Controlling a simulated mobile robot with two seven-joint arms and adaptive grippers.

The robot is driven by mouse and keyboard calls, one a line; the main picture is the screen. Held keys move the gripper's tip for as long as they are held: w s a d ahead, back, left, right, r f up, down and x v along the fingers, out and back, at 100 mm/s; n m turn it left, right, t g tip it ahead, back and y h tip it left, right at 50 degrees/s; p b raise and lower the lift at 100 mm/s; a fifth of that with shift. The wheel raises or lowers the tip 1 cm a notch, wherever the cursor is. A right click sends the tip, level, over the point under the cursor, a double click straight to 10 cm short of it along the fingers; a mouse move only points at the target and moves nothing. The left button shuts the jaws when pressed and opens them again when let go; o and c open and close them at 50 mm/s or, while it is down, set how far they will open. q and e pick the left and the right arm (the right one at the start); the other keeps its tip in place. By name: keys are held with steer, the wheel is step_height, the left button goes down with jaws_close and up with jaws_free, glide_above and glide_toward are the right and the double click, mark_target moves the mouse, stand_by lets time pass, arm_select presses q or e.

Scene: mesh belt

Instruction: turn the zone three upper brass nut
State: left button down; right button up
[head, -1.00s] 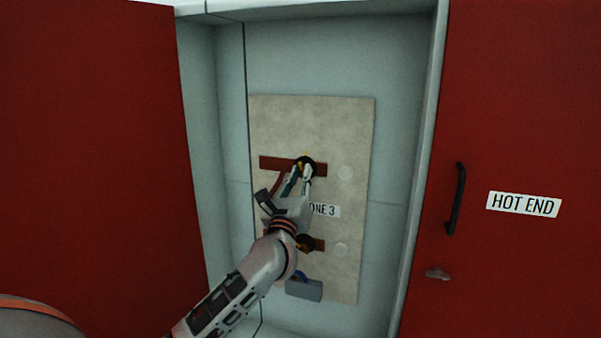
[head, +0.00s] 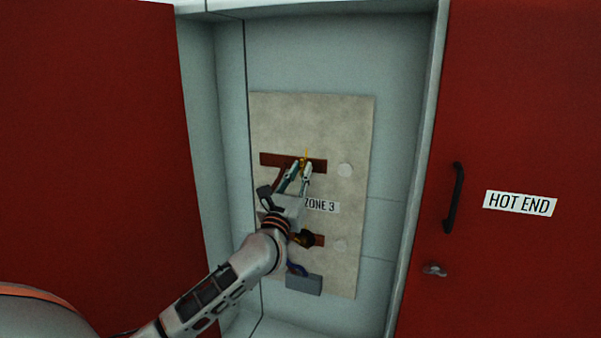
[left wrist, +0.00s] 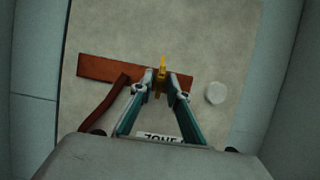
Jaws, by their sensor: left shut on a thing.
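The upper brass nut (head: 306,154) is at the right part of the upper copper-brown bar (head: 272,160) on the zone 3 panel. My left gripper (head: 299,167) is shut on it. In the left wrist view, the brass nut (left wrist: 162,66) stands upright between the two fingertips (left wrist: 161,88), its upper part showing above them. The "ZONE 3" label (head: 322,206) is below, partly covered by the gripper in the wrist view. My right gripper is not in view.
A lower dark and brass fitting (head: 305,238) sits below the label. White discs (head: 345,170) are right of the bars. A grey box (head: 303,284) is at the panel's bottom. Red doors flank the recess; the right one (head: 520,110) has a black handle (head: 454,198).

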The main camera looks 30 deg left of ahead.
arm_select(q)
steer(key=c, duration=2.2)
jaws_free()
steer(key=shift+c, duration=0.2)
steer(key=shift+s+f, duration=0.1)
steer(key=v, duration=1.2)
steer(key=s+d+f+m+g+h, duration=0.2)
steer(key=s+d+f+m+h, duration=0.25)
steer(key=d+f+m, duration=0.6)
steer(key=s+d+f+m+g+h, duration=0.1)
steer(key=s+d+f+m+h, duration=0.4)
steer(key=f+m, duration=0.95)
steer(key=s+d+f+m+g, duration=0.2)
steer(key=s+f+m+g, duration=0.2)
steer(key=s+f+m, duration=0.3)
steer(key=s+d+f+m+g+y, duration=0.1)
steer(key=s+d+f+m+g, duration=0.2)
steer(key=s+f+m, duration=0.3)
step_height(320, 180, down, 7)
steer(key=m+g, duration=0.1)
steer(key=m, duration=0.4)
steer(key=shift+s, duration=0.4)
